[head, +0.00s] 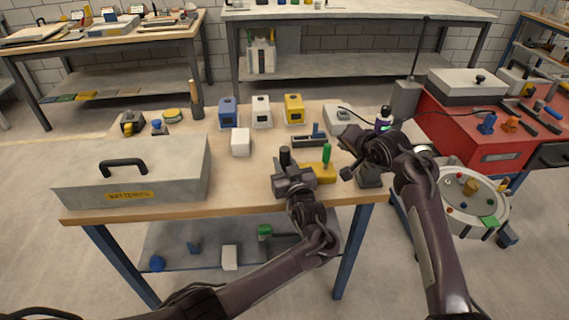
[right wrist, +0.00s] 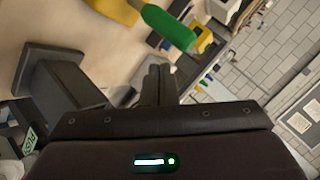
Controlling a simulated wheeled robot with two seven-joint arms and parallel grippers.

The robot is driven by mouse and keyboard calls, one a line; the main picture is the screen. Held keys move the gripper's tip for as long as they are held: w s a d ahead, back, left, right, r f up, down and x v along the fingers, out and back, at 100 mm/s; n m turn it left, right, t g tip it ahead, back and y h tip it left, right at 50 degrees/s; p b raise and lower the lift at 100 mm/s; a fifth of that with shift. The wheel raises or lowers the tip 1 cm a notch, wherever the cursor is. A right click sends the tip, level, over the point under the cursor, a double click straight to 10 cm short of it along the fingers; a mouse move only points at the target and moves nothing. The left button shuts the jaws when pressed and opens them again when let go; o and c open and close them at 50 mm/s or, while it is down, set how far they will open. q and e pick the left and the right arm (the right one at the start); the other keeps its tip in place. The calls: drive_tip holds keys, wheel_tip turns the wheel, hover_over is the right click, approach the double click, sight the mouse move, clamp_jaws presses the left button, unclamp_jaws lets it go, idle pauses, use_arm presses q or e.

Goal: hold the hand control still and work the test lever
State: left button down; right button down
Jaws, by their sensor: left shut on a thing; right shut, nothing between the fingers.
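The yellow hand control (head: 318,172) is near the front edge of the table, with its green lever (head: 327,154) standing up at its right end. My left gripper (head: 293,181) is shut on the hand control at its left part; the jaws hide the exact hold. My right gripper (head: 348,173) is shut and empty, to the right of the lever and apart from it. In the right wrist view, the closed fingers (right wrist: 158,85) show below the green lever (right wrist: 170,28), with a gap, and part of the yellow body (right wrist: 115,10) is at the top.
A grey lidded case (head: 135,175) fills the table's left. Blue, white and yellow boxes (head: 293,109) line the back; a white block (head: 241,142) lies mid-table. A dark stand (head: 370,177) is beside my right gripper. A red cabinet (head: 490,150) and round tray (head: 447,220) are at the right.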

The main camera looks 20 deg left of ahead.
drive_tip(key=s+a+r+n+g+h, duration=0.3)
drive_tip(key=s+r+n+g+h, duration=0.2)
drive_tip(key=r+n, duration=0.35)
wheel_tip(320, 180, down, 6)
drive_tip(key=shift+w, duration=0.2)
drive_tip(key=shift+f, duration=0.3)
idle(1.8)
wheel_tip(320, 180, down, 4)
drive_tip(key=shift+r, duration=0.2)
idle(0.5)
